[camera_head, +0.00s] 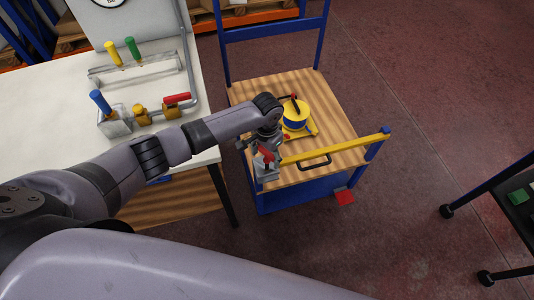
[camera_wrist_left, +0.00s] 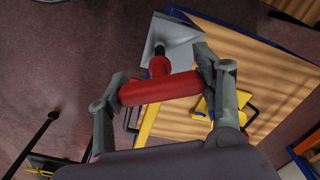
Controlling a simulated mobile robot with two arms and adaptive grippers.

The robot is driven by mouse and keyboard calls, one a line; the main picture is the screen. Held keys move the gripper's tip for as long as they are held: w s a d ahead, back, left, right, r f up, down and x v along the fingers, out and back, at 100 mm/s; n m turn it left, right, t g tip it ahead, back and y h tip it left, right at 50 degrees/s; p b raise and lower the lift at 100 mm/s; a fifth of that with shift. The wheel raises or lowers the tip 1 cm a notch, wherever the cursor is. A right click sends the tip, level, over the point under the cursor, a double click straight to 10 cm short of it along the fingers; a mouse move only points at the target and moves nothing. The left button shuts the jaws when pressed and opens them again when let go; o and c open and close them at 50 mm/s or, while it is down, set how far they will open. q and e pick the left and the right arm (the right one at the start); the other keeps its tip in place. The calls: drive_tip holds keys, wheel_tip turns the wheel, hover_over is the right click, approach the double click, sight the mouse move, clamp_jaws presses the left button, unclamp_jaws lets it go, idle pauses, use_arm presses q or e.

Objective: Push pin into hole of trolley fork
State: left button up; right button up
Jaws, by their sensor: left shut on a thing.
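My left gripper (camera_head: 264,150) is shut on a red pin handle (camera_head: 268,156), above the front left corner of the wooden-topped trolley (camera_head: 347,130). In the left wrist view the red handle (camera_wrist_left: 160,90) lies crosswise between the two fingers (camera_wrist_left: 160,92), with a round red part beyond it. A grey metal fork bracket (camera_head: 266,174) sits below the gripper at the left end of a yellow bar (camera_head: 335,147). The bracket (camera_wrist_left: 182,48) also shows behind the handle in the left wrist view. My right gripper is out of view.
A yellow and blue round device (camera_head: 295,118) stands on the trolley beside my gripper. A white table (camera_head: 55,125) with pipes and coloured valve handles (camera_head: 176,99) is at the left. A dark cart (camera_head: 515,215) stands at the right. Floor between is mostly clear.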

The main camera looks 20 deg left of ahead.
use_arm(q)
drive_tip(key=shift+f, duration=0.5)
drive_tip(key=shift+f+b, duration=1.75)
drive_tip(key=shift+f, duration=0.85)
drive_tip(key=o, duration=1.2)
wheel_tip(320, 180, up, 12)
idle(0.3)
